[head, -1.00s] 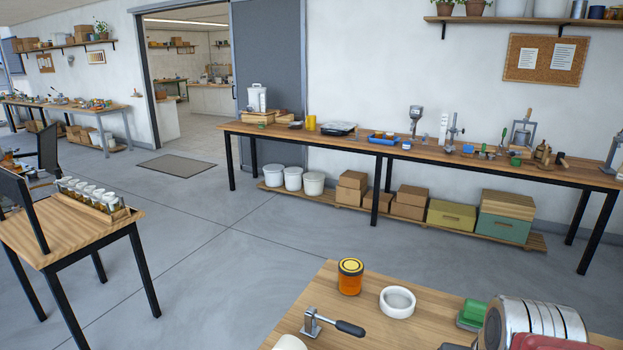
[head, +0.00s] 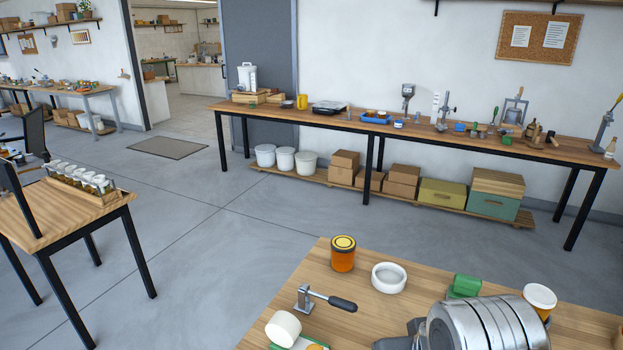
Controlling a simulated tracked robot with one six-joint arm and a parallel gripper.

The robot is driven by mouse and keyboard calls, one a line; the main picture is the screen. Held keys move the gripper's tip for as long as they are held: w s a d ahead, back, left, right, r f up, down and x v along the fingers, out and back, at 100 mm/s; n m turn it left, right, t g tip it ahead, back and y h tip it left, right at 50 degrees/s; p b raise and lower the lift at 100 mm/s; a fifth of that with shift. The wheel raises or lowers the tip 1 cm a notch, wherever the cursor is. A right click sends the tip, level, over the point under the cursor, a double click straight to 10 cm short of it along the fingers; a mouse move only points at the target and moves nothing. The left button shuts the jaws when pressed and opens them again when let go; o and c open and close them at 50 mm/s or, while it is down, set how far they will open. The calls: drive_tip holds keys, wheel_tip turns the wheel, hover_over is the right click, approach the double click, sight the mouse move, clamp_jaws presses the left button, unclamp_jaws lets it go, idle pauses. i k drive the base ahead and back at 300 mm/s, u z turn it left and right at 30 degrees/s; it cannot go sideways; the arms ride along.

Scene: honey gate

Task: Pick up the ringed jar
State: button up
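An amber jar (head: 343,256) with a yellow lid marked by a dark ring stands upright near the back left edge of the near wooden table. It is the only jar I see with a ring on its lid. My arm's silver banded link shows at the bottom right, to the right of the jar and apart from it. The fingertips of my gripper do not show, so I cannot see what they do.
A white ring (head: 388,278) lies just right of the jar. A lever tool (head: 325,299) and a white cup-like piece (head: 283,328) are nearer. A green block (head: 466,286) and a white-lidded jar (head: 539,298) are to the right. A long bench (head: 330,122) stands behind, across open floor.

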sight(343, 247)
drive_tip(key=k, duration=1.35)
drive_tip(key=u, duration=0.25)
drive_tip(key=i, duration=0.4)
drive_tip(key=u, duration=0.75)
drive_tip(key=i, duration=1.55)
drive_tip(key=z, duration=0.25)
